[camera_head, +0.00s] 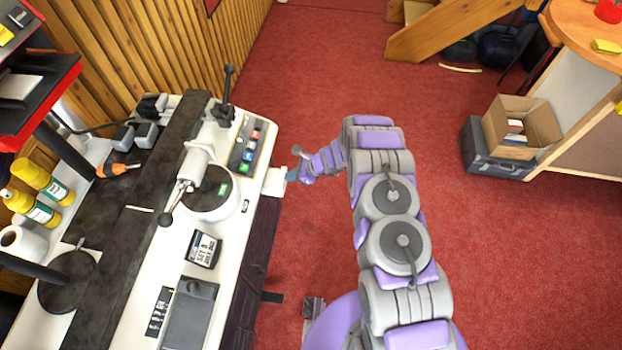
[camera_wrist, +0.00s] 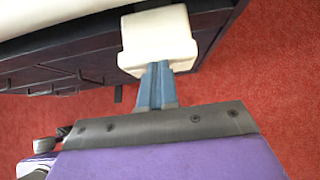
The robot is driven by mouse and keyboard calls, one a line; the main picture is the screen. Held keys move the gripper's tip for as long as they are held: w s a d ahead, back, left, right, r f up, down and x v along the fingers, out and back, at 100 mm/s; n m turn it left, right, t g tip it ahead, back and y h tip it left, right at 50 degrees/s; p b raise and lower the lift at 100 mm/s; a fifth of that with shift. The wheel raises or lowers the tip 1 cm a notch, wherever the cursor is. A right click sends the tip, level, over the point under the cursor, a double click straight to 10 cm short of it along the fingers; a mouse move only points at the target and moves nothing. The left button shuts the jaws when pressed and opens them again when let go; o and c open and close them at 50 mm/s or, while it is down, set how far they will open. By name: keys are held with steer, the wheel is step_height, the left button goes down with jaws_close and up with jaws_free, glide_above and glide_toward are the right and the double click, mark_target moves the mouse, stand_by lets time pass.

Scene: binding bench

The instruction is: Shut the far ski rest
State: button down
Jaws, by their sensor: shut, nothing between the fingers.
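The far ski rest, a white block (camera_head: 274,181), sticks out from the right side of the bench. In the wrist view the white block (camera_wrist: 158,38) stands out from the dark bench side. My gripper (camera_head: 290,175) is at its outer end. In the wrist view my blue-grey fingers (camera_wrist: 154,72) are together, with their tips at the block's lower edge. They look to be touching it or very close; I cannot tell which. Nothing is between the fingers. The block's joint with the bench is hidden.
The white-topped bench (camera_head: 130,285) carries a clamp lever (camera_head: 170,216), a button panel (camera_head: 247,146) and yellow bottles (camera_head: 35,207). A small dark bracket (camera_head: 272,297) juts out lower on the bench side. Red carpet (camera_head: 280,60) is open right of the bench. A cardboard box (camera_head: 520,125) stands further right.

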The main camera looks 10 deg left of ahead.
mark_target(280, 176)
steer(key=a, duration=0.3)
steer(key=shift+f, duration=0.1)
steer(key=shift+w+a, duration=0.1)
steer(key=shift+a, duration=0.5)
steer(key=d+f+p+v, duration=0.1)
steer(key=d+f+v, duration=0.1)
steer(key=v, duration=1.1)
steer(key=shift+p, duration=0.35)
steer(key=shift+w, duration=0.1)
